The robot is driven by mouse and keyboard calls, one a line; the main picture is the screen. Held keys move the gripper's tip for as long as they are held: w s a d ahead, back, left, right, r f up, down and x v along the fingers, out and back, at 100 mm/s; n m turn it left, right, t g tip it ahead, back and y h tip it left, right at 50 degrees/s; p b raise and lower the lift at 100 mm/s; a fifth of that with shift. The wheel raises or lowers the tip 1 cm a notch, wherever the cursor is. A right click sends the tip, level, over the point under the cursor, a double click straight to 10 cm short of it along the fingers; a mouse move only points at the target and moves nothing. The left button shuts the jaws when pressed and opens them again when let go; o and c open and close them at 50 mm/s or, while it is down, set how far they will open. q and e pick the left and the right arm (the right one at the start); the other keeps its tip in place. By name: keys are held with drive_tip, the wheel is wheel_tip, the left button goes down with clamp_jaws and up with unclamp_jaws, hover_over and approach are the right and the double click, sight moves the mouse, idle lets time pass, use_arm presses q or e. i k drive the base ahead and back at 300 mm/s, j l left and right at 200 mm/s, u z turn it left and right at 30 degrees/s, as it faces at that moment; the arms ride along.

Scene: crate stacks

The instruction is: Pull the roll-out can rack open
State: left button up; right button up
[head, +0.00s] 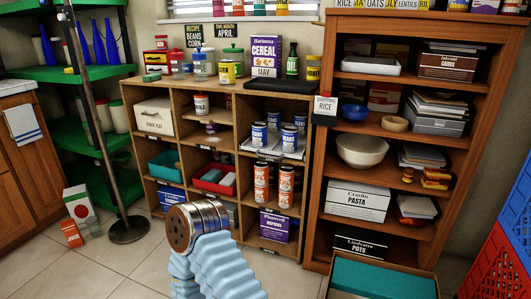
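A white rack (294,154) holding several blue-labelled cans sits in the upper right cubby of the low wooden shelf unit; it looks like the can rack. A small dark tag or pull shows at its front edge. Its front is about level with the shelf front, and I cannot tell whether it is drawn out at all. Orange-labelled cans (261,184) stand stacked in the cubby below. One arm part of mine, with a blue ribbed sleeve and round metal end, rises at the bottom centre in front of the unit. No gripper fingers show.
A tall wooden bookcase (318,205) with bowls and boxes stands right of the unit. A teal-topped box (383,278) lies on the floor before it. Red and blue crates (495,265) are at the right edge. A dark pole stand (128,230) is at left. Tiled floor lies clear between.

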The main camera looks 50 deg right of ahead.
sight(274, 147)
drive_tip(key=i+z, duration=0.2)
drive_tip(key=z, duration=0.2)
drive_tip(key=i+j+z, duration=0.1)
drive_tip(key=i+z, duration=0.15)
drive_tip(key=z, duration=0.15)
drive_tip(key=i+j+z, duration=0.1)
drive_tip(key=z, duration=0.3)
drive_tip(key=i+j, duration=0.05)
drive_tip(key=i, duration=0.05)
